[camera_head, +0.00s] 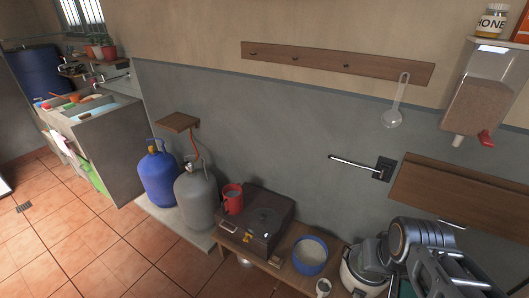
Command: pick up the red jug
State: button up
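The jug's handle side cannot be made out clearly. My arm comes in at the lower right of the head view, well to the right of the jug and apart from it. The fingertips of my gripper cannot be made out, so I cannot tell whether it is open or shut.
A grey gas bottle (196,196) stands just left of the jug, with a blue one (158,178) beyond. On the bench's right are a blue-rimmed pot (310,256) and a white cooker (352,281). A bar (354,166) juts from the wall. Tiled floor at left is clear.

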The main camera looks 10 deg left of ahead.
aim_at(233, 193)
jog(key=u, duration=2.2)
jog(key=i, duration=2.25)
